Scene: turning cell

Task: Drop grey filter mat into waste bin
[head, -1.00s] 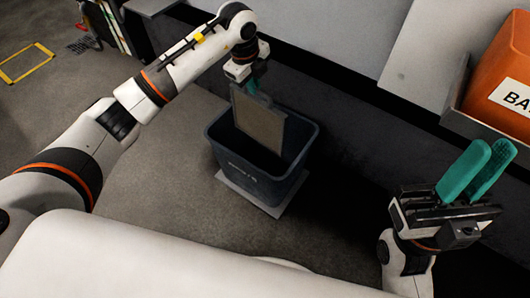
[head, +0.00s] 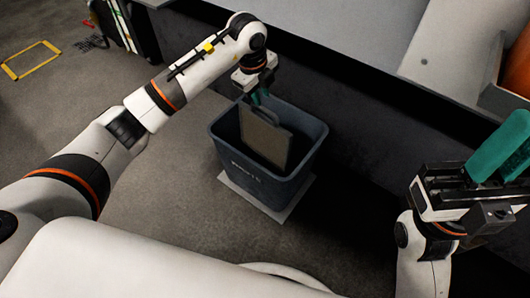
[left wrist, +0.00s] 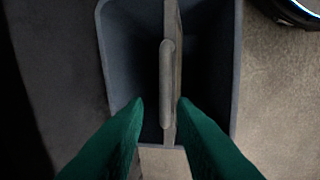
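The grey filter mat (head: 265,138) stands on edge inside the dark blue-grey waste bin (head: 244,176), its top edge near the rim. In the left wrist view, I see the mat's handle (left wrist: 166,85) and narrow edge from above, between the walls of the bin (left wrist: 232,70). My left gripper (head: 260,98) is just above the mat; its green fingers (left wrist: 160,102) are apart, with a gap between the left finger and the mat. My right gripper (head: 508,145) is at the right with its green fingers apart and nothing between them. The mat's lower part is hidden in the bin.
The bin stands on a pale floor plate (head: 265,204). A dark machine base (head: 365,130) runs behind it. An orange container (head: 519,65) is partly in view at the right. A yellow floor marking (head: 30,60) lies at the far left. Open floor lies left of the bin.

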